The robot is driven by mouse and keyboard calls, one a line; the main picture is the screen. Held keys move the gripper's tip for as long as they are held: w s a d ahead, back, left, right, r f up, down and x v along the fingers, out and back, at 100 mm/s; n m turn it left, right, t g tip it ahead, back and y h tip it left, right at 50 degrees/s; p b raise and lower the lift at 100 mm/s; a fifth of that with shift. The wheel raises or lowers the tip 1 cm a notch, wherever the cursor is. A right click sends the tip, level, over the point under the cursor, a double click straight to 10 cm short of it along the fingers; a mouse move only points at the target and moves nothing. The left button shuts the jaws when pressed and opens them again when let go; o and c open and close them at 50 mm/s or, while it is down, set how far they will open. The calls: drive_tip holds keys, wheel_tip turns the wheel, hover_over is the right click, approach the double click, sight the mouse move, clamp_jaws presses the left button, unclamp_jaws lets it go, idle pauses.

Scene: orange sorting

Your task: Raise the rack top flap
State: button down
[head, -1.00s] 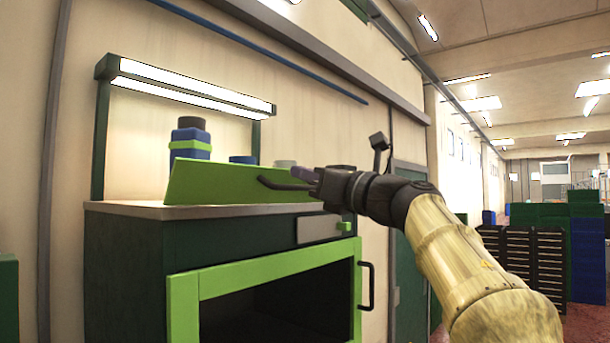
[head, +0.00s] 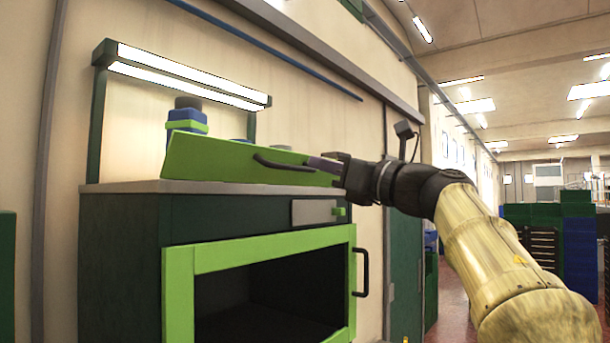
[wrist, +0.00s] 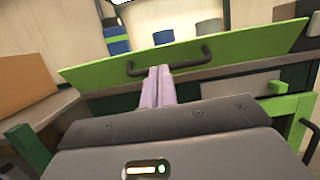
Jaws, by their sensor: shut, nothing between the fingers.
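The rack top flap is a long bright green panel (head: 205,160) that stands tilted up on the top of a dark green rack (head: 120,225). It also shows across the wrist view (wrist: 100,72). A dark bar handle (head: 283,166) is fixed to its front face, and it shows in the wrist view (wrist: 130,69) too. My gripper (head: 312,163) is at the right end of the handle in the head view.
A green-framed door (head: 180,300) with a dark opening and side handle is below the top. Blue and dark containers (head: 187,115) stand behind the flap, under a lamp (head: 185,78). A cardboard-brown block (wrist: 30,80) is at the wrist view's left. Crates (head: 545,220) stand far right.

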drive_tip(key=s+d+r+b, duration=0.1)
drive_tip(key=s+d+b, duration=0.1)
drive_tip(key=s+d, duration=0.3)
drive_tip(key=shift+s+d, duration=0.15)
drive_tip(key=shift+d, duration=0.4)
